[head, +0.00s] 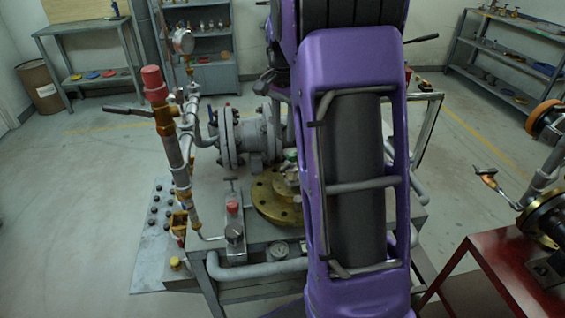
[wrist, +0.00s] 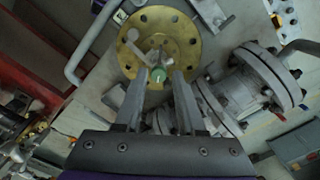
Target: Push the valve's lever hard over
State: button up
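The valve shows in the wrist view as a round brass flange (wrist: 186,28) with bolt holes around its rim. A green-topped stem (wrist: 158,75) stands in front of its middle, and a short pale grey arm that looks like the lever (wrist: 132,42) lies across the flange to its upper left. My gripper (wrist: 160,76) is open, its two grey fingers apart on either side of the green top in the picture. I cannot tell whether they touch anything. In the head view the brass flange (head: 262,203) is partly hidden behind my purple arm, and my gripper is hidden.
Grey flanged pipework (head: 240,135) stands behind the valve; it is at the right in the wrist view (wrist: 262,82). A vertical pipe with a red cap (head: 153,84) and a gauge stand left. A red bench (head: 500,268) is at the right. Open floor (head: 75,185) lies left.

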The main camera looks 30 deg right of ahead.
aim_at(284, 168)
notch_tip(284, 168, down, 11)
jog(key=shift+r+b, duration=0.1)
jog(key=shift+b, duration=0.2)
grip_shut()
dwell(0.3)
